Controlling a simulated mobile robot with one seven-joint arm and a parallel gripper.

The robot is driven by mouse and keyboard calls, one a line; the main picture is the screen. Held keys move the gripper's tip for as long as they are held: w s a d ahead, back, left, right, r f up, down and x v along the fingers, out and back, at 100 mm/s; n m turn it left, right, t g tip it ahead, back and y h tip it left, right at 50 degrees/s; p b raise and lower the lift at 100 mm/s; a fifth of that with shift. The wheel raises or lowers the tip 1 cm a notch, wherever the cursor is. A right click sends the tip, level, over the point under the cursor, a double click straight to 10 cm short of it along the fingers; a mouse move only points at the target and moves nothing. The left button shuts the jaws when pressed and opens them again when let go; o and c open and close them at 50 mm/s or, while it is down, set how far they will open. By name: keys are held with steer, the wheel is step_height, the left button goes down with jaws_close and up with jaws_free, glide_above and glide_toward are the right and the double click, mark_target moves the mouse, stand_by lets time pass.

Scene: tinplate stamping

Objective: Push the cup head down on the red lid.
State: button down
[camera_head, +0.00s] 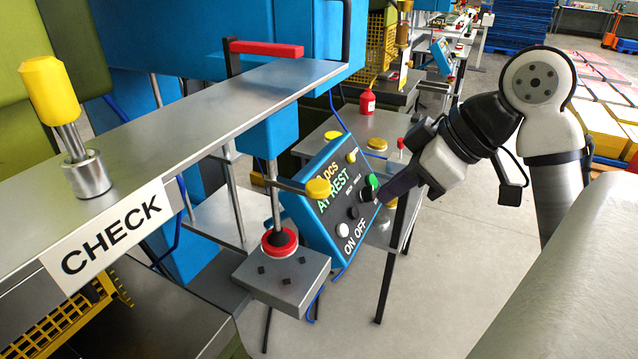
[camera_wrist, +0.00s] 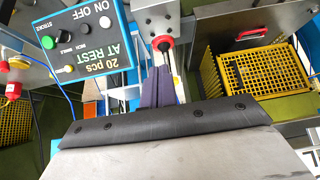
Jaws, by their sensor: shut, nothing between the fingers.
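In the head view a red lid (camera_head: 280,246) sits on a grey steel block (camera_head: 285,280) below an upright rod (camera_head: 273,195). The lid also shows in the wrist view (camera_wrist: 162,43). A dark, round cup-like head appears at the rod's foot, within the lid's red rim; whether it touches is unclear. A bar with a yellow knob (camera_head: 317,188) sticks out from the rod. My gripper (camera_head: 383,197) is shut and empty, right of the rod and lid, its fingertips overlapping the control panel's right edge in the picture. In the wrist view its dark fingers (camera_wrist: 159,72) point toward the lid.
A blue control panel (camera_head: 330,198) with several buttons stands just right of the rod. A steel shelf marked CHECK (camera_head: 110,230) carries a yellow-topped post (camera_head: 50,90) at left. A small table with a red bottle (camera_head: 367,102) is behind. Open floor lies front right.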

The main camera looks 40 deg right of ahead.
steer(key=shift+v, duration=2.2)
steer(key=shift+f, duration=0.1)
